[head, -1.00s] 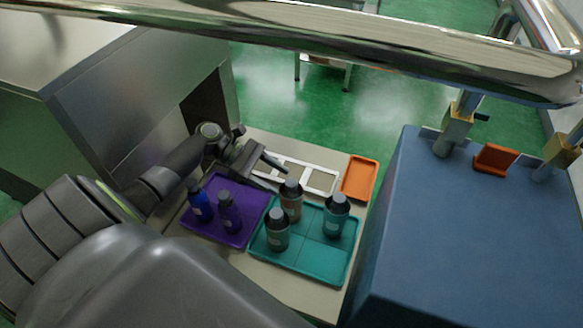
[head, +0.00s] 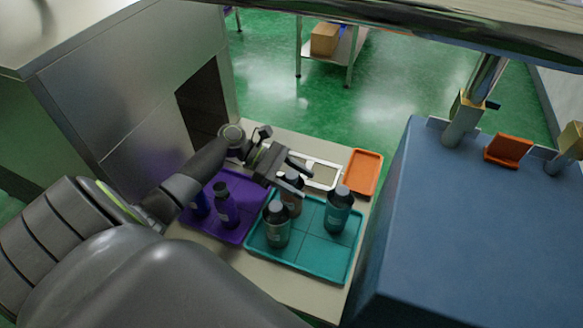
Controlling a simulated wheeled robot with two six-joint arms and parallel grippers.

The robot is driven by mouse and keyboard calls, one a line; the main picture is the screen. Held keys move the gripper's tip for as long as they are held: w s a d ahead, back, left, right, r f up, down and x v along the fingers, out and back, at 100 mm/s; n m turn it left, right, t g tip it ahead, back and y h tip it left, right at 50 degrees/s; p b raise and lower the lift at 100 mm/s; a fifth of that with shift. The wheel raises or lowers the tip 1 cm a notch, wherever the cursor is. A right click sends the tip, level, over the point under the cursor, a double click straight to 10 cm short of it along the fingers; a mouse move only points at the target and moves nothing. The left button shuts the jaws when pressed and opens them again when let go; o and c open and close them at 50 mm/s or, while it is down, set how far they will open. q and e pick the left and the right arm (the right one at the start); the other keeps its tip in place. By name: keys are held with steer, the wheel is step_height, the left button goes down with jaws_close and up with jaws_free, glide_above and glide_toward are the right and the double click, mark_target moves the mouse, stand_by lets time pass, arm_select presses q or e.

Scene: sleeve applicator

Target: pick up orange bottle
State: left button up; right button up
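A brownish bottle (head: 292,203) with a dark cap, the closest to orange among the bottles, stands at the back of the teal tray (head: 316,267). My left gripper (head: 304,181) reaches in from the left with its two fingers apart, and nothing shows between them. Its fingers are over and just behind the brownish bottle's top and partly hide it. I cannot tell whether they touch it. A grey-green bottle (head: 277,228) stands in front of it and a teal bottle (head: 338,212) to its right. My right gripper is out of view.
A purple tray (head: 238,235) with a purple bottle (head: 226,207) and a blue bottle (head: 199,203) lies left. An empty orange tray (head: 363,173) and a pale frame (head: 323,174) lie behind. A large blue machine (head: 480,230) rises close on the right.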

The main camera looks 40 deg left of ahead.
arm_select(q)
jaws_close()
stand_by(0.3)
